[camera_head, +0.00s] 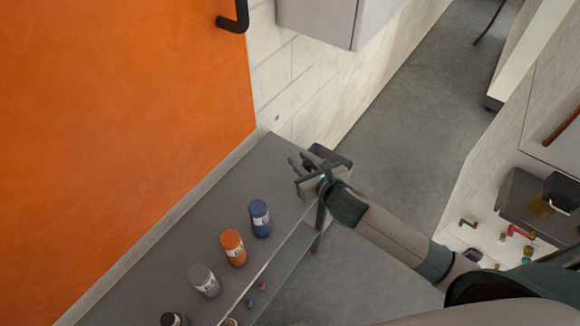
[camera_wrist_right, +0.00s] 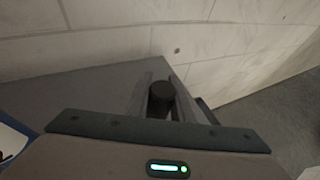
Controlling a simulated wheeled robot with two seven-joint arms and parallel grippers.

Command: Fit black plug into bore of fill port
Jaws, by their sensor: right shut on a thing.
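My right gripper (camera_head: 299,163) is above the far end of the grey shelf, close to the pale block wall. In the right wrist view its two fingers (camera_wrist_right: 160,97) are shut on the black plug (camera_wrist_right: 161,93), a short dark cylinder with its round end showing. The plug is small and hard to make out in the head view. No fill port can be clearly identified. A small dark spot (camera_wrist_right: 177,50) is on the wall beyond the plug, apart from it; I cannot tell what it is. My left gripper is not in view.
Open floor (camera_head: 400,130) lies to the right.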

